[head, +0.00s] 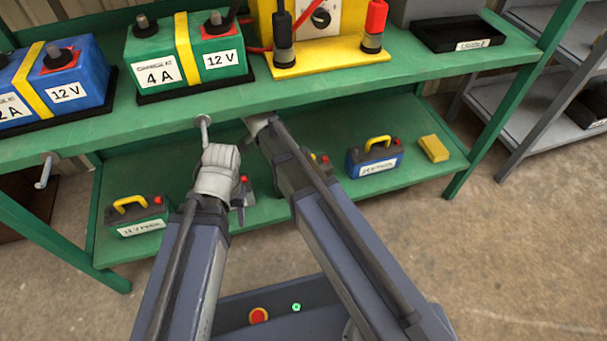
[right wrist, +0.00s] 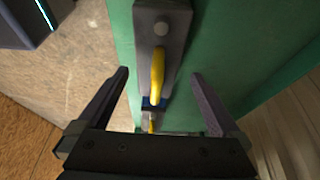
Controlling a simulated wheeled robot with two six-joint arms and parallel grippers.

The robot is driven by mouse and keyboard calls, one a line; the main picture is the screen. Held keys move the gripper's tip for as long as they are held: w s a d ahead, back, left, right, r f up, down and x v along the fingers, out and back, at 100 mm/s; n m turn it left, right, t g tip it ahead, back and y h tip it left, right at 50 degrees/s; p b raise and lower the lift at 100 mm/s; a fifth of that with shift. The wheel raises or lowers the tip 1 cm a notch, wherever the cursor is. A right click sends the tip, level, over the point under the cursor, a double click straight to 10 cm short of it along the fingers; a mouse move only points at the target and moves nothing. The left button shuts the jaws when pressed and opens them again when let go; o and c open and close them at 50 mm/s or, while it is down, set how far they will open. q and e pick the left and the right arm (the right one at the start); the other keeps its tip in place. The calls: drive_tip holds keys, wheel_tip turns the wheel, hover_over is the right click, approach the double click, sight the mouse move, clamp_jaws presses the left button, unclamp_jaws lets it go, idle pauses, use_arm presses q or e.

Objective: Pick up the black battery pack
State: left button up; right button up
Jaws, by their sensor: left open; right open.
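No wholly black battery pack shows clearly. In the right wrist view, a pack with a dark grey top (right wrist: 146,45) and a yellow handle (right wrist: 158,72) lies between and beyond the fingers of my right gripper (right wrist: 160,74), which is open and empty; its body colour cannot be told. In the head view, my right gripper is hidden behind its arm. Pieces of a pack (head: 319,160) show beside that arm on the lower shelf. My left gripper (head: 239,206) is open, partly hidden by its wrist, near another mostly hidden pack (head: 249,194).
A green pack (head: 128,228) and a blue pack (head: 374,165), both dark-topped with yellow handles, stand on the green lower shelf (head: 430,180). A yellow block (head: 433,148) lies right of them. The upper shelf (head: 420,70) overhangs, with hooks (head: 45,172) on its front edge.

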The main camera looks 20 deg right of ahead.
drive_tip(key=shift+s+d+b+x, duration=0.1)
drive_tip(key=shift+b+x, duration=1.45)
drive_tip(key=shift+x, duration=0.3)
drive_tip(key=shift+s+d+b+x, duration=0.1)
drive_tip(key=shift+b+x, duration=1.4)
drive_tip(key=shift+x, duration=0.35)
drive_tip(key=shift+r, duration=0.2)
drive_tip(key=shift+c, duration=0.2)
clamp_jaws()
